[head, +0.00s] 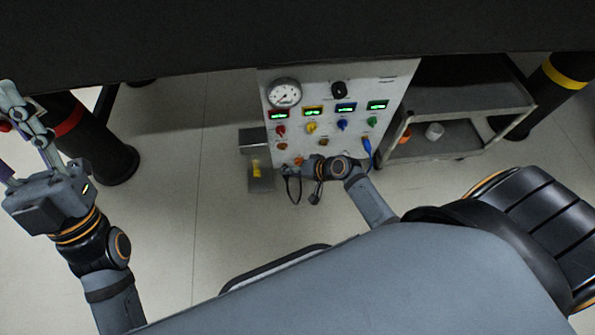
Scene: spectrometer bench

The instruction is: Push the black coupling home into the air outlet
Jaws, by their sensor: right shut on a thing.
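The white panel (355,92) stands in the middle of the head view, with its outlets along the lower edge. My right gripper (288,170) is at the panel's lower left edge, small in the picture. It is shut on the black coupling, which is mostly hidden by the fingers. A thin black hose (288,194) loops down below this gripper. I cannot tell which outlet is the air outlet or how deep the coupling sits. My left gripper (22,135) is at the far left, away from the panel, with its fingers apart and partly cut off by the picture edge.
The panel carries a round gauge (284,93), green displays and coloured knobs. A blue hose (367,149) hangs at its lower right. A grey box with a yellow mark (257,169) stands left of the panel. A shelf cart (462,138) stands to the right. Open floor lies left.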

